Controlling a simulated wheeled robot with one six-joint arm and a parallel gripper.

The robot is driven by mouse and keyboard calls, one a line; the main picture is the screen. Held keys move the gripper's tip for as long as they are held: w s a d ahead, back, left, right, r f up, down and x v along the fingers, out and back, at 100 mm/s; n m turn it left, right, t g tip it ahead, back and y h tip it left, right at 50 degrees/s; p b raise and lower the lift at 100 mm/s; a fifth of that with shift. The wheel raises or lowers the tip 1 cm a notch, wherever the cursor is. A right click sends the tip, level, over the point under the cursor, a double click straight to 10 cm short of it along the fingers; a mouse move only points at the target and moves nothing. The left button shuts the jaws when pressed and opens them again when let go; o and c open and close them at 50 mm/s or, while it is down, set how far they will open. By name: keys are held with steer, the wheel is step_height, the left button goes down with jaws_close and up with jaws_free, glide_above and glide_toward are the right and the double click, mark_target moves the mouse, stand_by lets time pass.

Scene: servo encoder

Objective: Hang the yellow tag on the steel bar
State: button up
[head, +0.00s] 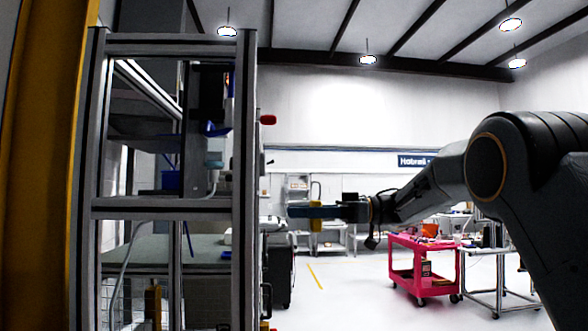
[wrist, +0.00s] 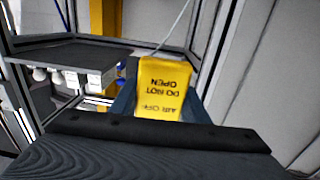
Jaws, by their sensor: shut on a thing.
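The yellow tag (wrist: 165,88) is held upright in my gripper (wrist: 160,100) in the wrist view, with dark print upside down on its face. The two dark fingers press on its sides. In the head view, the tag (head: 316,220) shows as a small yellow patch at my gripper (head: 308,212), just right of the metal frame. A thin grey rod or wire (wrist: 174,28) rises from behind the tag's top; I cannot tell whether it is the steel bar or part of the tag. I cannot make out the steel bar for sure in either view.
A tall aluminium frame (head: 245,180) with shelves stands close left of my gripper. The wrist view shows a dark shelf (wrist: 80,54) with white parts beneath and a grey panel (wrist: 265,70) at right. A pink cart (head: 408,262) stands farther off on open floor.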

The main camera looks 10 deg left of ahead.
steer(key=s+r+g+p, duration=0.1)
steer(key=s+r, duration=0.2)
steer(key=r, duration=0.4)
steer(key=f+b+x, duration=0.2)
steer(key=b+x, duration=0.2)
steer(key=x, duration=1.2)
steer(key=shift+a+n, duration=0.3)
steer(key=shift+a, duration=0.15)
steer(key=shift+s, duration=0.1)
stand_by(0.3)
steer(key=o, duration=1.1)
steer(key=shift+o, duration=0.2)
steer(key=shift+d+f, duration=0.1)
